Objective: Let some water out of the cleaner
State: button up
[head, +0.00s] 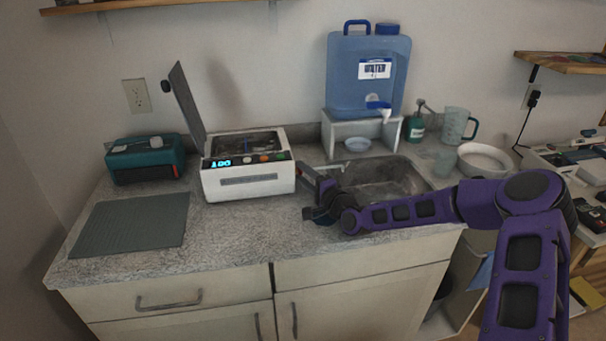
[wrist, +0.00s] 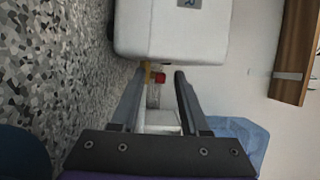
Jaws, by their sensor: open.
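The cleaner (head: 247,183) is a white box with a lit display on its front and its dark lid (head: 187,108) standing open. In the wrist view its white side (wrist: 172,40) is close at the top. A small red drain handle (wrist: 160,78) with a yellowish part beside it shows by the cleaner's side. My gripper (head: 306,176) is just right of the cleaner. In the wrist view my gripper (wrist: 158,76) is open, with the red handle showing between its fingertips. I cannot tell whether the fingers touch it.
The sink (head: 385,178) lies to the right of the cleaner. A blue water jug (head: 345,75) stands on a white stand (head: 338,131) behind it. A teal box (head: 144,160) and a grey mat (head: 130,224) are on the left. The counter front is mostly clear.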

jog(key=shift+w, duration=0.1)
grip_shut()
